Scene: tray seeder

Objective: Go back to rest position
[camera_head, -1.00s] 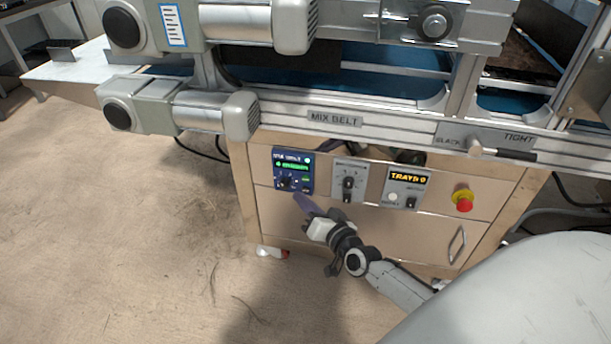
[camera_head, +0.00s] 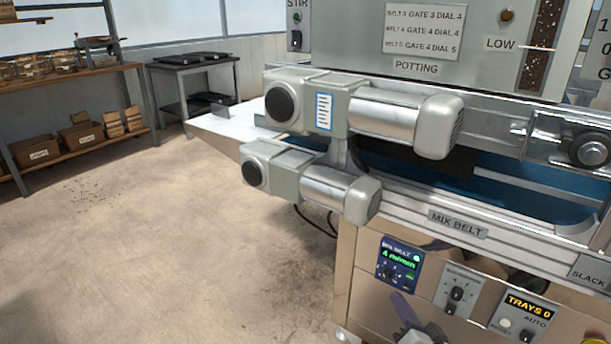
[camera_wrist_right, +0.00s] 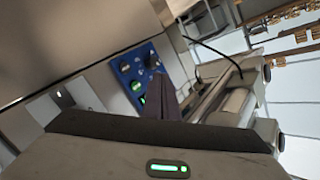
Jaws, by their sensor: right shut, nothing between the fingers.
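My right gripper (camera_head: 402,306) shows at the bottom edge of the head view, with its purple fingers shut and empty. It is just below the blue mix belt control panel (camera_head: 398,264), whose green display reads 4 m/min. I cannot tell whether it touches the cabinet front. Most of my right arm is below the frame. In the right wrist view, the dark purple fingers (camera_wrist_right: 164,101) point towards the blue panel (camera_wrist_right: 138,72). My left gripper is not in view.
The tray seeder's silver motors (camera_head: 400,118) jut out above the cabinet beside the rail labelled MIX BELT (camera_head: 458,225). A dial box (camera_head: 458,293) and a TRAYS 0 box (camera_head: 522,316) sit to the right. Shelves (camera_head: 92,75) stand far left. The floor (camera_head: 170,240) between is open.

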